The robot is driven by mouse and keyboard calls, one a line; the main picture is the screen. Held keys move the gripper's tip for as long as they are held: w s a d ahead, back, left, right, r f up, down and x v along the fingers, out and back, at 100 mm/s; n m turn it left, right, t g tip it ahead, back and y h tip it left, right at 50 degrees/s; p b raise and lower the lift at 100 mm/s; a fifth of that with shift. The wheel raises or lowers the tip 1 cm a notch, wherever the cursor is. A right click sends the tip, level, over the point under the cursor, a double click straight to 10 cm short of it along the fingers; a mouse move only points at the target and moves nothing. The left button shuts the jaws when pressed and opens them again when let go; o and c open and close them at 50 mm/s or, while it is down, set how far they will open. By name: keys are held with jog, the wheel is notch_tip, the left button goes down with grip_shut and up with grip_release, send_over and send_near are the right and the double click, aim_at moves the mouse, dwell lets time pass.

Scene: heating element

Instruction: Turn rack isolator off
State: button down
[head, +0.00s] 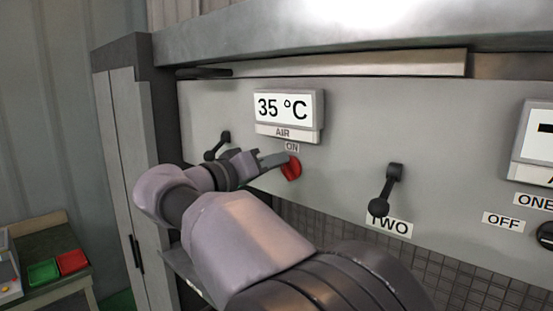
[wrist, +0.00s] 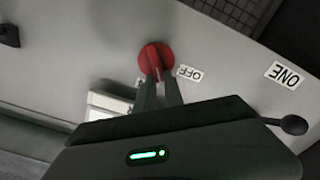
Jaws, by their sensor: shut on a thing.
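A red rotary knob (head: 291,169) sits on the grey panel, below the AIR display, with an ON label (head: 292,147) just above it. It also shows in the wrist view (wrist: 153,54), with an OFF label (wrist: 190,73) beside it and another small label partly hidden by a finger. My gripper (head: 278,160) reaches the knob from the left. In the wrist view my gripper's two fingers (wrist: 159,88) are closed on the knob's raised handle. The handle's exact angle is hard to tell, as the fingers cover part of it. No label reading rack isolator is visible.
Black levers stand out from the panel left (head: 217,146) and right (head: 388,190) of the knob, the right one by a TWO label (head: 389,226). A black knob (head: 545,236) is at the far right. A metal ledge (head: 350,30) overhangs the panel.

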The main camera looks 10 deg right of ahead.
jog(key=shift+w+a+f+n+p, duration=0.25)
jog(key=shift+n+p, duration=0.55)
jog(key=shift+n, duration=1.05)
jog(key=shift+w+f+n+p, duration=0.1)
jog(key=shift+f+n+p, duration=0.3)
jog(key=shift+n+p, duration=0.95)
jog(key=shift+w+a+f+n+p, duration=0.1)
jog(key=shift+f+n+p, duration=0.2)
jog(key=shift+n, duration=2)
jog(key=shift+f, duration=0.1)
jog(key=c, duration=1.4)
grip_release()
jog(key=shift+c, duration=0.2)
jog(key=v, duration=1.7)
jog(key=shift+s+a, duration=0.15)
